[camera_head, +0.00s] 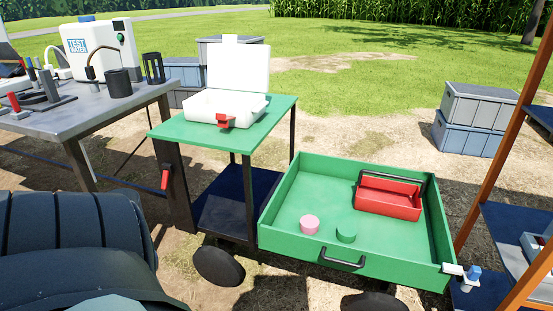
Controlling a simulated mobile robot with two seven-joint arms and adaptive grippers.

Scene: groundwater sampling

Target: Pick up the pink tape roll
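The pink tape roll (309,224) lies in the green open tray (300,257), toward its front left. Neither of my grippers shows in the head view.
A red toolbox (389,196) stands in the tray's back right. Left of the tray, a green-topped cart (165,131) holds an open white case (226,103). A grey table (60,124) stands farther left. An orange-framed rack (508,152) is at the right. Dark rounded shapes fill the lower left.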

